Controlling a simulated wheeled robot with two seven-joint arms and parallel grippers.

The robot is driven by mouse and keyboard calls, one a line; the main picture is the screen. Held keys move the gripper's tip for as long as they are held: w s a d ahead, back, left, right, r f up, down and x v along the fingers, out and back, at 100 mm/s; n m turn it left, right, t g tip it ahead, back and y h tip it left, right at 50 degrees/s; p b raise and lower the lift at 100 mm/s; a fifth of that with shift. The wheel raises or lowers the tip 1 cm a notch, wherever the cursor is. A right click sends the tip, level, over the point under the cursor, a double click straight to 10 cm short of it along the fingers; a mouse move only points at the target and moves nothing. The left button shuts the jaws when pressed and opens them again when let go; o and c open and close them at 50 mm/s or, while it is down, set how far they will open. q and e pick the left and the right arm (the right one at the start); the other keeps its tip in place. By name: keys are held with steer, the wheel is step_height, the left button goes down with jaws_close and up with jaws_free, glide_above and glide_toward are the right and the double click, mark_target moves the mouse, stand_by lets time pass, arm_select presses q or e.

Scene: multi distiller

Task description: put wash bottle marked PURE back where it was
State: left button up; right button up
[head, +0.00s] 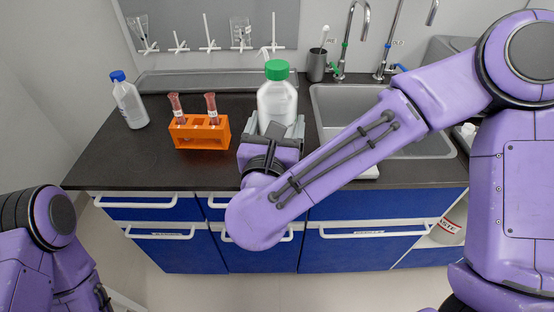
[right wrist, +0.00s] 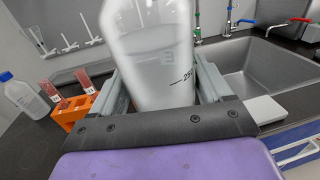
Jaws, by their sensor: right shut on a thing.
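A clear bottle with a green cap (head: 277,95) stands upright between the fingers of my right gripper (head: 272,128). My right gripper is shut on it, with a finger on each side. In the right wrist view the bottle's clear body (right wrist: 160,60) shows a "250" mark, and its cap is out of the picture. No PURE marking can be read, and its lower part is hidden by the gripper. I cannot tell whether its base touches the counter. My left arm shows at the lower left, but its gripper is not in view.
An orange rack (head: 200,133) with two red-filled tubes stands left of the bottle. A blue-capped bottle (head: 130,102) stands farther left. The sink (head: 335,98) lies to the right, with a dark cup (head: 316,66) behind. The black counter (head: 110,165) is clear at the front left.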

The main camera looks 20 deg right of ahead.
steer(key=shift+s+a+h, duration=0.3)
steer(key=shift+s, duration=0.15)
steer(key=w+d+f+p, duration=0.1)
steer(key=w+f, duration=0.2)
steer(key=w, duration=0.1)
steer(key=w+d+f+p, duration=0.1)
steer(key=w+d+f, duration=0.1)
steer(key=w+f, duration=0.1)
steer(key=w+d+f+p, duration=0.1)
steer(key=w+d+f, duration=0.1)
steer(key=w, duration=0.4)
steer(key=shift+f+p, duration=0.35)
steer(key=shift+f, duration=2.25)
steer(key=o, duration=0.7)
steer(key=shift+s, duration=0.1)
steer(key=shift+o, duration=0.2)
steer(key=shift+r, duration=0.3)
steer(key=b+v, duration=0.3)
steer(key=v, duration=0.8)
steer(key=shift+a+f, duration=0.1)
steer(key=shift+s+a, duration=0.2)
steer(key=shift+s, duration=0.25)
